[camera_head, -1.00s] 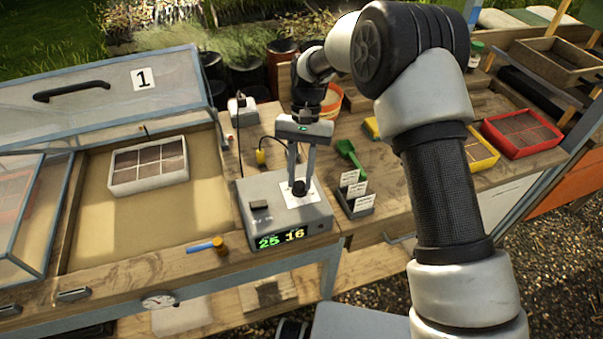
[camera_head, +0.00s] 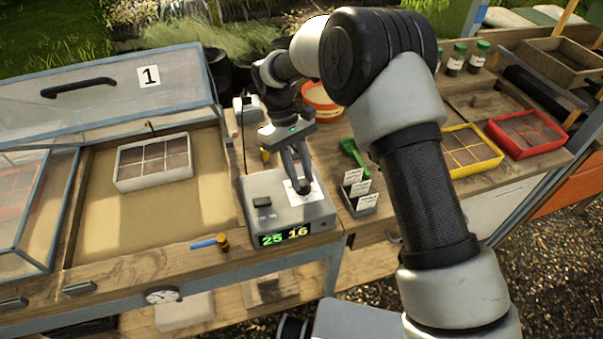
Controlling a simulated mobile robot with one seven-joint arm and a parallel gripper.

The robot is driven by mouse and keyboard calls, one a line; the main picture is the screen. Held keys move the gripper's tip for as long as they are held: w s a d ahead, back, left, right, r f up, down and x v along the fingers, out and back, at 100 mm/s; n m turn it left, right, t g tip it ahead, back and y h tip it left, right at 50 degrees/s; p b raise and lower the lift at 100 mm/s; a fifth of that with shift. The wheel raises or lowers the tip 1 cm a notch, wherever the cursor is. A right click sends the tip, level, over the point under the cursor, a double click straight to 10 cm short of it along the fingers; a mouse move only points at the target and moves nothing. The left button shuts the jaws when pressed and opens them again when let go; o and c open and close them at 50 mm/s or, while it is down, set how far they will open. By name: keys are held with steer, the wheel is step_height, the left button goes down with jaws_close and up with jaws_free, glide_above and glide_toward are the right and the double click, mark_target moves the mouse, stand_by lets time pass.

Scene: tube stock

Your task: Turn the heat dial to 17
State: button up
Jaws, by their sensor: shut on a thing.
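The grey control box (camera_head: 262,218) stands on the wooden bench. Its front display (camera_head: 285,235) reads 25 in green and 16 in yellow. The black heat dial (camera_head: 304,190) sits on a white plate (camera_head: 292,195) on the box top and is mostly hidden by the fingers. My gripper (camera_head: 303,186) reaches down from above and is shut on the dial, its fingers turned so that they overlap in this view.
A white seed tray (camera_head: 118,178) lies in the open cold frame at left. A label holder (camera_head: 364,209) and green scoop (camera_head: 350,152) stand close right of the box. Yellow (camera_head: 497,160) and red (camera_head: 563,144) trays lie further right. A blue-handled tool (camera_head: 203,244) lies at the front edge.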

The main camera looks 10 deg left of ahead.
steer(key=shift+n, duration=0.6)
steer(key=shift+t, duration=0.3)
steer(key=o, duration=1)
steer(key=shift+o, duration=0.2)
steer(key=shift+a, duration=0.1)
steer(key=v, duration=1.7)
steer(key=shift+a+p, duration=0.25)
steer(key=shift+p, duration=0.2)
